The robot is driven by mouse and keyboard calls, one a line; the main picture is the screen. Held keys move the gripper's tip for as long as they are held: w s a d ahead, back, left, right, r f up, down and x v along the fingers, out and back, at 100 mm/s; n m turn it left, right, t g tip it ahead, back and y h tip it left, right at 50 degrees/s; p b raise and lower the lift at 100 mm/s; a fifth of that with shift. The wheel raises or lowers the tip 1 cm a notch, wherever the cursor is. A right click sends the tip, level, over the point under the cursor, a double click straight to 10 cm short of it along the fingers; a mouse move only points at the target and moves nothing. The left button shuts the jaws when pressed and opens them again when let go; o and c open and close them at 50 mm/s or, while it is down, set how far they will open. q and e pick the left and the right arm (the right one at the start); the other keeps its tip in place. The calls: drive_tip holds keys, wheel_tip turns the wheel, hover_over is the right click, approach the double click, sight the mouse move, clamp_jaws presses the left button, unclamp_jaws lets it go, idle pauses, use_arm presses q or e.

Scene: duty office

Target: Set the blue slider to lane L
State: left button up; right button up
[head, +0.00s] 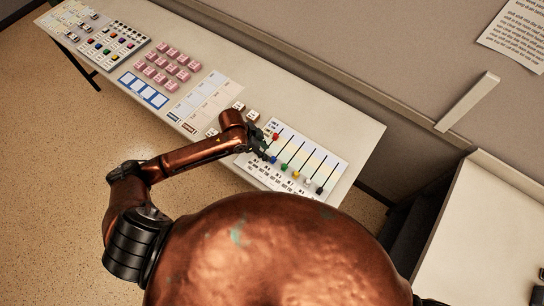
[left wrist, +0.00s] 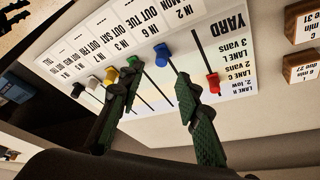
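The slider board (head: 318,160) lies on the console, with several coloured knobs on slots. In the left wrist view its printed card (left wrist: 245,62) appears upside down, with rows reading YARD, LANE L, LANE C and LANE H. The blue slider knob (left wrist: 162,55) sits at the YARD end of its slot; it shows small in the head view (head: 274,159). My left gripper (left wrist: 157,64) is open, with its green-black fingers on either side of the blue knob and visible gaps to it. Whether they reach knob depth is unclear. My right gripper is out of view.
The red knob (left wrist: 212,83) sits near the LANE H end, close to one finger. Green (left wrist: 133,62), yellow (left wrist: 111,75), white and black knobs stand in neighbouring slots at the YARD end. Wooden-sided blocks (left wrist: 301,68) lie beside the board. Pink blocks (head: 168,67) stand further along the console.

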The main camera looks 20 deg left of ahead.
sight(273, 159)
use_arm(q)
drive_tip(key=shift+x, duration=3.7)
drive_tip(key=shift+a, duration=0.1)
clamp_jaws()
